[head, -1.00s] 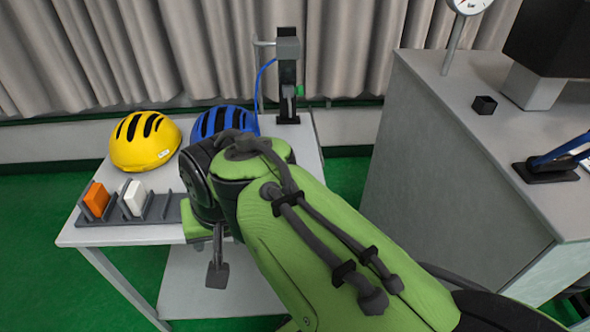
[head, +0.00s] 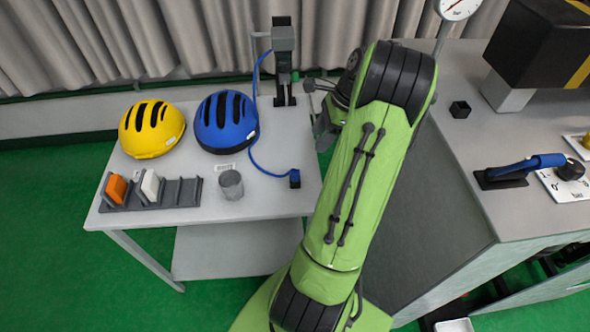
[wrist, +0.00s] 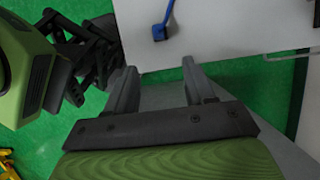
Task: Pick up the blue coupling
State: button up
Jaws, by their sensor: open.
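The blue coupling (head: 295,178) is a small dark-blue block at the end of a blue hose (head: 262,165). It lies near the right edge of the white table in the head view. In the wrist view the coupling (wrist: 158,32) lies on the white tabletop beyond my fingertips. My gripper (wrist: 158,70) is open and empty, with its two fingers apart near the table's edge.
A yellow helmet (head: 152,130), a blue helmet (head: 226,122), a grey cup (head: 231,185) and a slotted rack (head: 180,192) with orange and white blocks stand on the table. A dark post (head: 283,60) stands at its back. A grey cabinet (head: 470,190) is at the right.

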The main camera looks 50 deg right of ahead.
jog(key=b, duration=0.3)
send_over(296, 171)
jog(key=s+d, duration=0.2)
notch_tip(296, 171, down, 8)
jog(key=f, duration=0.1)
jog(key=x, duration=0.1)
jog(key=b+x, duration=0.1)
jog(key=x, duration=0.1)
jog(key=b+x, duration=0.1)
jog(key=x, duration=0.1)
jog(key=shift+w+a+f, duration=0.1)
jog(key=shift+w+a, duration=0.05)
jog(key=shift+a, duration=0.15)
jog(key=shift+c, duration=0.5)
jog(key=c, duration=0.8)
